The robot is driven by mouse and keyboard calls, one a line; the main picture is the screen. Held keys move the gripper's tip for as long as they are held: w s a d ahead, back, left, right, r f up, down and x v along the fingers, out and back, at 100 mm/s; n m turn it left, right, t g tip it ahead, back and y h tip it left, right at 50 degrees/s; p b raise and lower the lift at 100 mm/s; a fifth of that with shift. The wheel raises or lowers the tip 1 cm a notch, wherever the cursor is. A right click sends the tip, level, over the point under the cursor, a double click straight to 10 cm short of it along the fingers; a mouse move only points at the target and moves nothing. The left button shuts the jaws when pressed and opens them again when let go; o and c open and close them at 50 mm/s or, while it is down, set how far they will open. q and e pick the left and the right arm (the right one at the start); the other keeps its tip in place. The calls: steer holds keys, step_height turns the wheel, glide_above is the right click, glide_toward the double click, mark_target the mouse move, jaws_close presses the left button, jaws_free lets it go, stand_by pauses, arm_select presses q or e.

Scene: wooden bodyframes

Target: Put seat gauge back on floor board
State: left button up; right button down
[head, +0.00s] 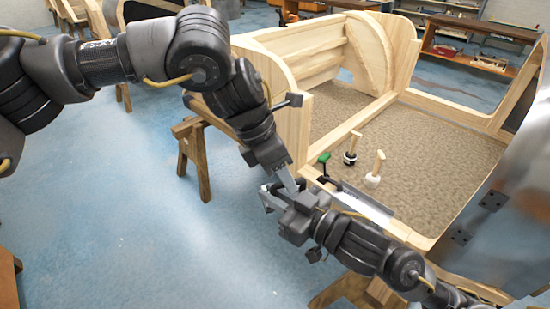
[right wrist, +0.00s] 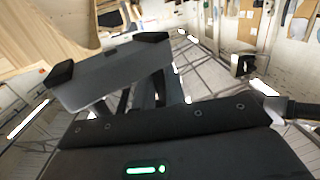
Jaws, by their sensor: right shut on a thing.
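My right gripper (head: 274,198) is out over the blue floor, just outside the near edge of the wooden bodyframe. In the right wrist view a flat grey plate (right wrist: 115,75) with black blocks at both ends is at the fingers. It seems to be the seat gauge, and the right gripper is shut on it; the fingers are mostly hidden. My left gripper (head: 288,181) is right beside the right one, and I cannot tell whether they touch or whether it is open. The floor board (head: 440,155) is the brown speckled panel inside the bodyframe, to the right of both grippers.
A green-topped tool (head: 324,158) and two wooden-handled tools, one black-based (head: 352,148) and one white-based (head: 376,168), stand on the board near its left edge. A tall wooden side panel (head: 293,130) rises beside my left arm. A grey metal panel (head: 505,205) stands at right.

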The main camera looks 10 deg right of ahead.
arm_select(q)
steer(key=shift+s+d+f, duration=0.1)
steer(key=shift+f, duration=0.2)
steer(key=shift+c, duration=0.5)
jaws_close()
arm_select(e)
steer(key=c, duration=1.4)
jaws_free()
